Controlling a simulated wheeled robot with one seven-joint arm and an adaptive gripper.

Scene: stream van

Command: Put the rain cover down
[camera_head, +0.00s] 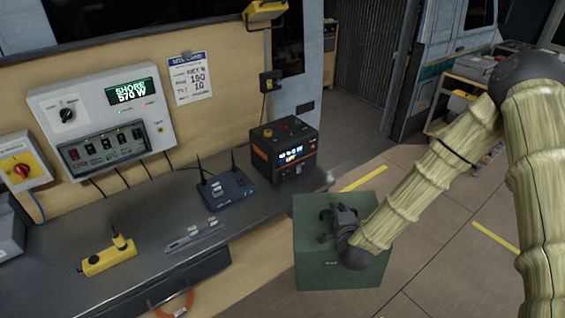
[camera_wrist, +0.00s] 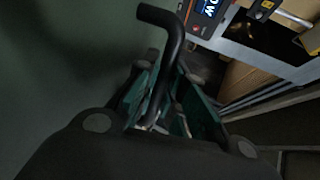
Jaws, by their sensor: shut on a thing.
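The rain cover (camera_head: 335,275) is a dark green box shape in the head view, beside the near right end of the bench. Its plain grey-green surface (camera_wrist: 60,60) fills the left of the wrist view. My gripper (camera_head: 342,219) is at the cover's top and shut on its black bar handle (camera_wrist: 165,25). The handle runs between the fingers (camera_wrist: 165,100) in the wrist view. The cover looks upright and apart from the bench; its underside is hidden, so I cannot tell whether it touches anything below.
The dark bench top (camera_head: 150,225) holds an orange-black power unit (camera_head: 285,150) near its right end, a blue router (camera_head: 227,188), grey connectors (camera_head: 195,236) and a yellow block (camera_head: 108,256). Tiled floor (camera_head: 440,265) with yellow lines is open to the right. A shelf (camera_head: 455,100) stands behind.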

